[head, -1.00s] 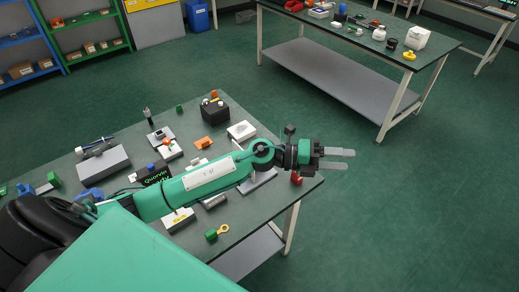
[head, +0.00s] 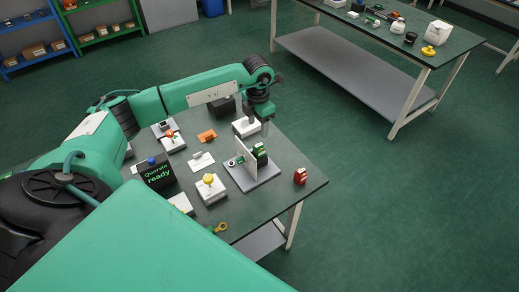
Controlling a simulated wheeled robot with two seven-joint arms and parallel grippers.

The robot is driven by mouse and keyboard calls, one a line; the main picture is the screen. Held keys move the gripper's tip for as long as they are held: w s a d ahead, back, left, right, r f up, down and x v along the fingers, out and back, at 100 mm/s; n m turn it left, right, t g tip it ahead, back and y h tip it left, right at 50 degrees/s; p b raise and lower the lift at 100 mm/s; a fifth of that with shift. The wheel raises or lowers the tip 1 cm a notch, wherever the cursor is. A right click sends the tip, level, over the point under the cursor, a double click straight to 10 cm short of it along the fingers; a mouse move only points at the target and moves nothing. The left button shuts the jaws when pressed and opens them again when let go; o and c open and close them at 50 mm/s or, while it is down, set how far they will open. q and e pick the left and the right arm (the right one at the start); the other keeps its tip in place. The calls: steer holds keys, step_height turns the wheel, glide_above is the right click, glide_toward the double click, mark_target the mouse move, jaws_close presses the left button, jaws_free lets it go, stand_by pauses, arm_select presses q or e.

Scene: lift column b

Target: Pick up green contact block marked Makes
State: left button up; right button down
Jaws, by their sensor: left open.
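A small green block (head: 260,150), with a dark part beside it, stands on a grey plate fixture (head: 262,178) with an upright pale panel on the near table. No "Makes" marking is readable on it, so I cannot tell if it is the named block. My left gripper (head: 255,124) points down above the table, behind the fixture and near a white block (head: 245,128). It is open, with nothing seen between its fingers. My right gripper is not in view.
A second table (head: 350,80) stands at the back right.

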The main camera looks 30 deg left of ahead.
mark_target(259, 145)
arm_select(q)
step_height(259, 145, down, 5)
steer(key=shift+r+p, duration=0.1)
steer(key=shift+p, duration=0.35)
steer(key=f+p, duration=0.1)
steer(key=f, duration=0.2)
steer(key=f+p, duration=0.1)
steer(key=shift+s+d+f+p, duration=0.3)
steer(key=shift+d+f, duration=0.05)
steer(key=shift+d, duration=0.05)
steer(key=shift+f, duration=0.4)
steer(key=shift+c, duration=0.5)
steer(key=c, duration=1)
